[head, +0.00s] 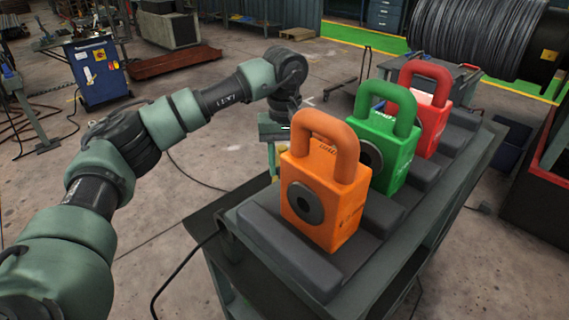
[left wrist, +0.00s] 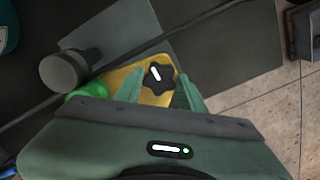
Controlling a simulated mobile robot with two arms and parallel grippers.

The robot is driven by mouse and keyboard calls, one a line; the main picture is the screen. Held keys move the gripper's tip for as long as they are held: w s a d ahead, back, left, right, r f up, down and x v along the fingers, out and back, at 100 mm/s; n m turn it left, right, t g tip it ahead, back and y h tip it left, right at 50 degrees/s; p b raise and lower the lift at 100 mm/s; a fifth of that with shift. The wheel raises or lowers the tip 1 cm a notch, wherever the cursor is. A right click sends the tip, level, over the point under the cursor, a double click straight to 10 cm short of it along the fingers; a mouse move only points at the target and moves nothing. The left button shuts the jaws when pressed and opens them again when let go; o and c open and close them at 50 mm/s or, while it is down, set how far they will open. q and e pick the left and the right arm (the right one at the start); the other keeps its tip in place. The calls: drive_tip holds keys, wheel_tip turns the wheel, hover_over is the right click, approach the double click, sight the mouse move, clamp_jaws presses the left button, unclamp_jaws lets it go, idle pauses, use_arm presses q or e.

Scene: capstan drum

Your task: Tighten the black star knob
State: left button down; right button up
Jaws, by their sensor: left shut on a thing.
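The black star knob (left wrist: 159,79), with a white bar mark on its face, sits over a yellow plate in the left wrist view. The green fingers of my left gripper (left wrist: 161,84) stand on either side of it and are shut on it. In the head view my left gripper (head: 273,150) points down behind the orange padlock (head: 322,190), which partly hides it; the knob is hidden there. My right gripper is not in view.
Orange, green (head: 385,140) and red (head: 427,105) padlock-shaped blocks stand in a row on a dark bench (head: 222,235), close to my left gripper. In the left wrist view a grey cylinder (left wrist: 63,71) and a bright green part (left wrist: 88,90) lie left of the knob.

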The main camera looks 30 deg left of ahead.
use_arm(q)
drive_tip(key=shift+w+r, duration=0.1)
drive_tip(key=shift+r, duration=0.1)
drive_tip(key=c, duration=0.9)
unclamp_jaws()
drive_tip(key=shift+f, duration=0.1)
drive_tip(key=shift+o, duration=0.2)
wheel_tip(320, 180, up, 8)
drive_tip(key=shift+f+b, duration=0.1)
drive_tip(key=shift+b, duration=0.55)
